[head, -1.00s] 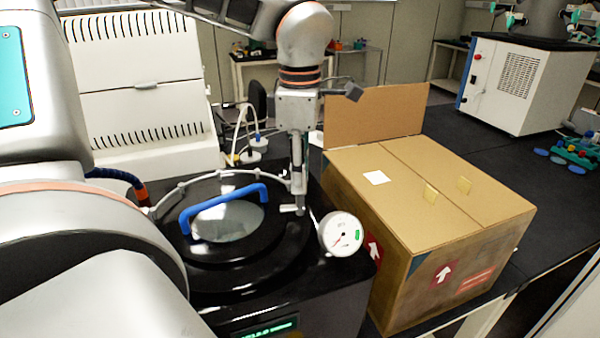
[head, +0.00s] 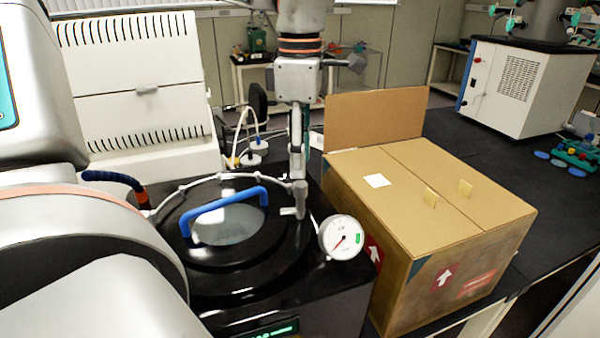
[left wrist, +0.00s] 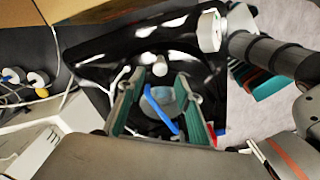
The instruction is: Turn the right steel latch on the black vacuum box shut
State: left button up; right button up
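The black vacuum box (head: 330,295) stands in front of me with a round black lid and a blue handle (head: 225,205). The right steel latch (head: 291,212) is at the lid's right edge, its short lever pointing left in the head view. My left gripper (head: 298,172) points down just above the latch. In the left wrist view, its teal-padded fingers (left wrist: 161,76) are spread apart, with a pale steel cylinder (left wrist: 160,61), likely the latch, just beyond the tips. Contact with the latch cannot be told. My right gripper is not in view.
A round dial gauge (head: 341,238) sits close to the right of the latch. A cardboard box (head: 425,200) with a raised flap stands right of the vacuum box. A white vented machine (head: 140,95) stands behind on the left. Hoses and white fittings (head: 250,158) lie behind the lid.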

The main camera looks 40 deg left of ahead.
pick_arm(q)
notch_tip(320, 180, up, 7)
dwell(0.3)
dwell(0.5)
